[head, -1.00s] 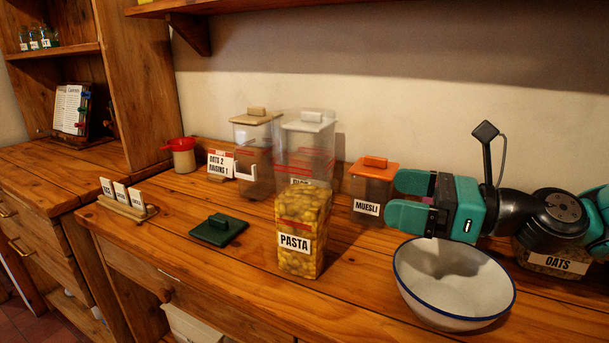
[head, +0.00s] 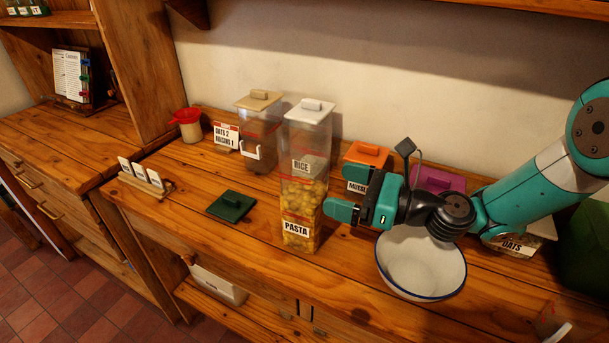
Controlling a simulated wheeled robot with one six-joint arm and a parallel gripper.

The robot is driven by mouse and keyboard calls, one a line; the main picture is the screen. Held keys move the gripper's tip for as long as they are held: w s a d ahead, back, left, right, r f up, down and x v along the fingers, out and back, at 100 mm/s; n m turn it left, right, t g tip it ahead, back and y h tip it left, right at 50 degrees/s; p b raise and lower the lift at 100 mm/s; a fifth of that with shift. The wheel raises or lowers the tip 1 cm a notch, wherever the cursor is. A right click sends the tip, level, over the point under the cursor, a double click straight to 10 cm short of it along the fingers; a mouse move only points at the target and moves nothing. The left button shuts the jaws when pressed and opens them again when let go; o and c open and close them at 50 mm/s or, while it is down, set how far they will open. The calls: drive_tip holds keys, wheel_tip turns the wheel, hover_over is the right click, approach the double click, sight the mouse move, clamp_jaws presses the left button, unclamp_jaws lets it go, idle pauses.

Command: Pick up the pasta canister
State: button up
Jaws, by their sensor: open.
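The pasta canister (head: 299,211) is clear, filled with yellow pasta and labelled PASTA. It stands upright on the wooden counter (head: 262,262), near its front edge, and has no lid that I can make out. A green lid (head: 231,206) lies flat to its left. My gripper (head: 338,209) is open and empty, just right of the canister, with its teal fingers pointing left towards it. A small gap seems to separate them.
The rice canister (head: 306,136) with a white lid stands close behind the pasta. The muesli canister (head: 366,154) is behind my gripper. A white bowl (head: 422,262) sits below my wrist. A tan-lidded canister (head: 259,120) stands at the back left.

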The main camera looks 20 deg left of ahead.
sight(326, 184)
drive_tip(key=shift+a+r+p, duration=0.35)
drive_tip(key=shift+a+p, duration=0.2)
drive_tip(key=shift+p, duration=0.65)
drive_tip(key=shift+a+f+p, duration=0.3)
drive_tip(key=shift+p, duration=0.45)
drive_tip(key=a+p, duration=0.2)
drive_tip(key=a, duration=0.2)
drive_tip(key=shift+s+a, duration=0.1)
drive_tip(key=shift+s, duration=0.05)
drive_tip(key=shift+a+f+p, duration=0.1)
drive_tip(key=shift+a+p, duration=0.25)
drive_tip(key=shift+a, duration=0.2)
drive_tip(key=c, duration=1.1)
drive_tip(key=shift+o, duration=0.2)
drive_tip(key=shift+r, duration=0.2)
